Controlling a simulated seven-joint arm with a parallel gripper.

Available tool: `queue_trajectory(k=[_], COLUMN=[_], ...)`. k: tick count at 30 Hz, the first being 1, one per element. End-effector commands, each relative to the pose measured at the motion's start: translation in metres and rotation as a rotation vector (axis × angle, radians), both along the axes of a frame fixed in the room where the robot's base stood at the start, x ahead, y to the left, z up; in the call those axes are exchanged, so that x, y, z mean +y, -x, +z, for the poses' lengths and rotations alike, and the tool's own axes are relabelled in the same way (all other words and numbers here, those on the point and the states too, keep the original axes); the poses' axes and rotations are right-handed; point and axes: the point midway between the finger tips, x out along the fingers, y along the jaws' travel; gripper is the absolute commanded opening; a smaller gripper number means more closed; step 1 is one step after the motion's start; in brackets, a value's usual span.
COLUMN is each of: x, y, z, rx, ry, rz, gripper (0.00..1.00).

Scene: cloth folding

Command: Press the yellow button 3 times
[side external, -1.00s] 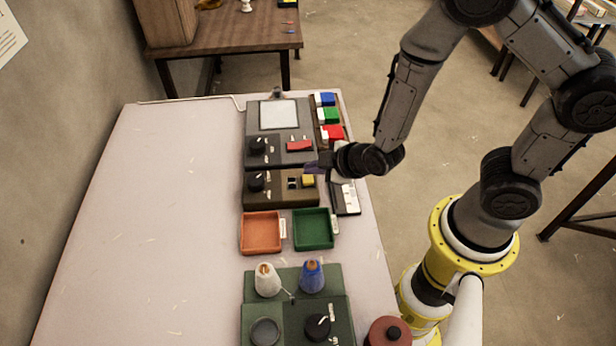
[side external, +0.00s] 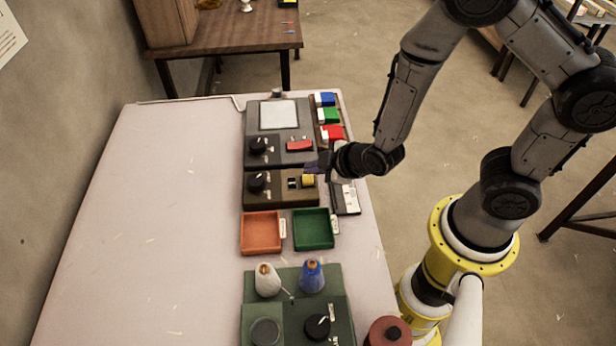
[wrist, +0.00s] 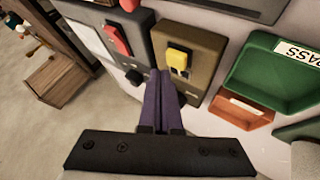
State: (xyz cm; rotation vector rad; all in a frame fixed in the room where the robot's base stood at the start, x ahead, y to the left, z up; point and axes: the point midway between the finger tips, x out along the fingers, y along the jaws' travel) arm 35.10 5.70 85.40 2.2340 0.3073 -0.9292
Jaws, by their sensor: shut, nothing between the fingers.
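The yellow button (side external: 308,181) sits on the brown control box (side external: 283,198), beside a small dark display and a black knob. The wrist view also shows the yellow button (wrist: 177,58), just beyond and slightly right of my fingertips. My gripper (side external: 312,167) is shut and empty, its dark purple fingers together. In the side view the fingertips are just above and behind the button. They also show in the wrist view (wrist: 160,75). A gap seems to stand between them and the button, but I cannot tell its size.
A grey box with a red switch (side external: 299,146) lies behind the brown box. Blue, green and red blocks (side external: 330,115) stand at the back right. An orange tray (side external: 261,249) and a green tray (side external: 313,245) lie in front. The table's left side (side external: 150,220) is clear.

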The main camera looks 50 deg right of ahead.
Motion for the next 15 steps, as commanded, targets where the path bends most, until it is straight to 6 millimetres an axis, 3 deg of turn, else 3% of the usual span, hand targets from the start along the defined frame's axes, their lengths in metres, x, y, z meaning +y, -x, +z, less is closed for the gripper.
queue_trajectory(k=[15], x=[0.0001], y=[-0.0001], z=[-0.0088], rx=[0.0], ry=[0.0], rz=[0.0], gripper=[0.0])
